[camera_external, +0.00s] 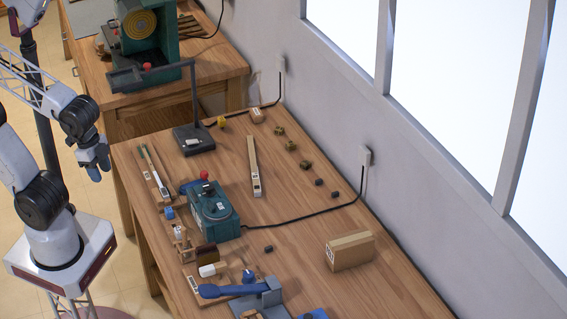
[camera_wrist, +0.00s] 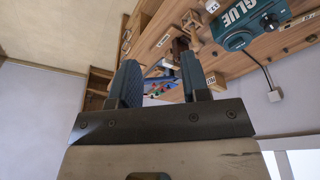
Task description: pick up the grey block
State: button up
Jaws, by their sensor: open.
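Several small dark grey blocks lie on the wooden workbench. Two of them, a first grey block (camera_external: 319,182) and a second grey block (camera_external: 335,195), are near the wall on the right. Another grey block (camera_external: 268,249) lies in front of the teal machine. I cannot tell which one is the task's grey block. My gripper (camera_external: 97,164) is at the left, off the bench's left edge and well apart from these blocks. In the wrist view my gripper (camera_wrist: 160,82) shows two separated fingers with nothing between them. I cannot make out a grey block in that view.
A teal glue machine (camera_external: 214,212) stands mid-bench; it also shows in the wrist view (camera_wrist: 238,24). A lamp (camera_external: 194,139), a long wooden piece (camera_external: 254,168), a cardboard box (camera_external: 350,250) and a blue-handled tool (camera_external: 228,290) occupy the bench. The right front is fairly clear.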

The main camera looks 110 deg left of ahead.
jog(key=n+g, duration=0.3)
jog(key=n, duration=0.7)
send_over(268, 247)
jog(key=f, duration=2.2)
jog(key=shift+s+d+f, duration=0.25)
jog(key=shift+s, duration=0.05)
jog(key=shift+w+a+f, duration=0.25)
jog(key=shift+f, duration=0.2)
jog(key=shift+f, duration=1.3)
